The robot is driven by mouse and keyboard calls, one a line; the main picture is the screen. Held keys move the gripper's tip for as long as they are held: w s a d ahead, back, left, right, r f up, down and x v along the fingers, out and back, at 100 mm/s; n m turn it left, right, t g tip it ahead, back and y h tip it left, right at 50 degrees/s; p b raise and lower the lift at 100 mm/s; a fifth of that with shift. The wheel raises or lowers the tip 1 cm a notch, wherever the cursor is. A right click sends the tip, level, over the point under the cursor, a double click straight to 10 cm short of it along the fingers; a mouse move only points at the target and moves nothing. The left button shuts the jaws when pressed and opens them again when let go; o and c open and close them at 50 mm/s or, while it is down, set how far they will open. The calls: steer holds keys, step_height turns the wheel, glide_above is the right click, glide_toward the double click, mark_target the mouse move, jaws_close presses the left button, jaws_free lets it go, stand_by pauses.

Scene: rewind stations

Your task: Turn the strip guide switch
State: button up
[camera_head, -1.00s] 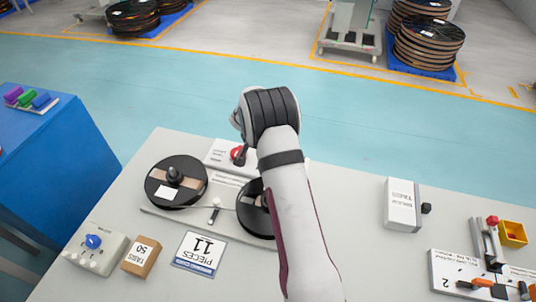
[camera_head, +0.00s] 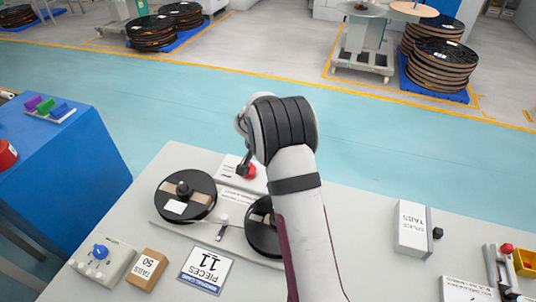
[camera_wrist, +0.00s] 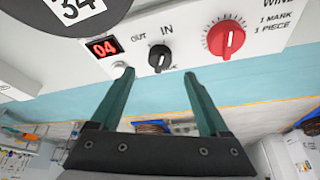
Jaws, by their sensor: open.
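The switch appears in the wrist view as a small black knob (camera_wrist: 160,57) on a white panel, between or just below the printed words OUT and IN. I cannot read which way it points. In the head view my arm and wrist hide most of the gripper and part of the panel.
On the bench stand a left reel (camera_head: 185,195), a partly hidden right reel (camera_head: 261,228), a control box (camera_head: 103,260) and a splice tabs box (camera_head: 412,227).

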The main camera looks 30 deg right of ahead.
steer(key=v, duration=1)
steer(key=shift+r, duration=0.1)
steer(key=s+a+r+n+y, duration=0.1)
steer(key=s+a, duration=0.4)
steer(key=s, duration=0.6)
steer(key=s+a+r+n+g+y, duration=0.1)
steer(key=s+a+r+n+y, duration=0.1)
steer(key=s+a, duration=0.4)
steer(key=s+a+r+n+g+y, duration=0.1)
steer(key=s+a+n+y, duration=0.2)
steer(key=s, duration=1.4)
steer(key=a+n, duration=0.1)
steer(key=a, duration=0.2)
steer(key=shift+r+n, duration=0.3)
steer(key=shift+n, duration=0.1)
